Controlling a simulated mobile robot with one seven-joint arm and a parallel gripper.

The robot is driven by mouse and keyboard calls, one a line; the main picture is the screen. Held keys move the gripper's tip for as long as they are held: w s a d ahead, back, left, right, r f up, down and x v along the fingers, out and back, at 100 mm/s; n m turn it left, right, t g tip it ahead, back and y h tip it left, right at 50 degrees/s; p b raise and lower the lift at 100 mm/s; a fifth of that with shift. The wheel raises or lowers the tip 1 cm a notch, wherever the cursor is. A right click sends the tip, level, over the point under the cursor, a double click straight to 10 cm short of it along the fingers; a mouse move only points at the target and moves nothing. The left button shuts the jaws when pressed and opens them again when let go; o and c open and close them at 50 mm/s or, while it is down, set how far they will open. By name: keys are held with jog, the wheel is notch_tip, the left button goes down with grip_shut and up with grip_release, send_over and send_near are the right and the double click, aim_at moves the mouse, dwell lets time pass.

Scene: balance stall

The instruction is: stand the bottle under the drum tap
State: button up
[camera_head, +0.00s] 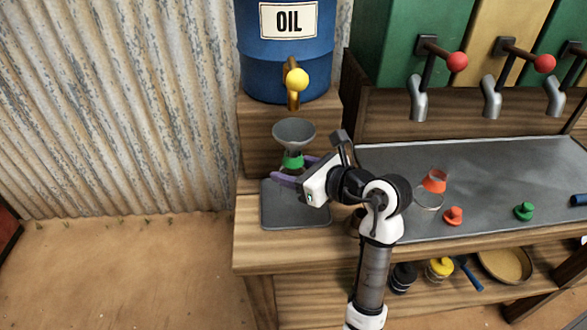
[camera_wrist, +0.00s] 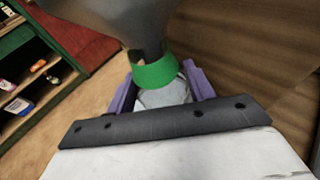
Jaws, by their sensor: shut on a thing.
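The blue drum (camera_head: 287,55) marked OIL has a brass tap (camera_head: 293,97) with a yellow knob. My gripper (camera_head: 289,172) is shut on a pale, clear-looking bottle (camera_wrist: 165,95) with a green collar (camera_head: 292,161). A grey funnel (camera_head: 294,138) sits upright at the bottle's top, below the tap in the head view. My purple fingers lie on both sides of the bottle in the wrist view. The bottle's lower part is hidden. A dark square plate (camera_head: 290,215) lies below; I cannot tell whether the bottle touches it.
The grey counter (camera_head: 385,155) to the right holds an orange-banded clear vessel (camera_head: 433,181), an orange stopper (camera_head: 453,216) and a green stopper (camera_head: 524,211). Lever taps with red knobs (camera_head: 457,62) stand behind. A lower shelf holds jars and a round pan (camera_head: 503,264).

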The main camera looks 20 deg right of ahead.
jog(key=o, duration=1)
jog(key=shift+r+p, duration=0.3)
jog(key=shift+p, duration=0.2)
jog(key=b+v, duration=0.2)
jog(key=v, duration=1)
jog(key=shift+f+b, duration=0.1)
jog(key=shift+b, duration=0.3)
